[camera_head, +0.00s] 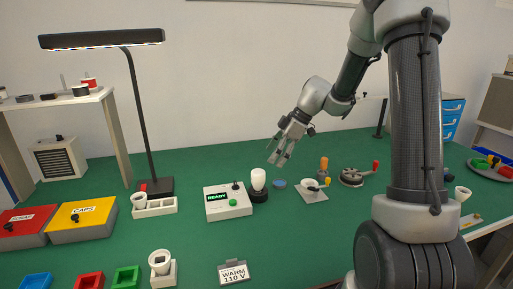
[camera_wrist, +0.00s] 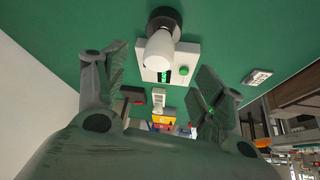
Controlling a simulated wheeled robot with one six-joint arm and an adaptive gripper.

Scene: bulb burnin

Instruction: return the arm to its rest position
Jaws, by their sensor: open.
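My gripper (camera_head: 283,158) is open and empty, held in the air above the green table, to the right of and above the bulb. In the wrist view its two fingers (camera_wrist: 158,85) are spread wide with nothing between them. A white bulb (camera_head: 258,179) stands upright in a dark socket on the right of a white tester box (camera_head: 229,203) whose screen reads READY. The wrist view also shows the bulb (camera_wrist: 160,48) and the box (camera_wrist: 184,60) beyond the fingertips. The gripper is apart from both. My arm reaches in from the right.
A black desk lamp (camera_head: 132,110) stands at the left. A jig with an orange-handled tool (camera_head: 323,167) and a round device with a red knob (camera_head: 352,177) stand right of the gripper. A yellow CAPS box (camera_head: 84,219) and a WARM 110 V sign (camera_head: 235,272) are nearer. The table's back is mostly clear.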

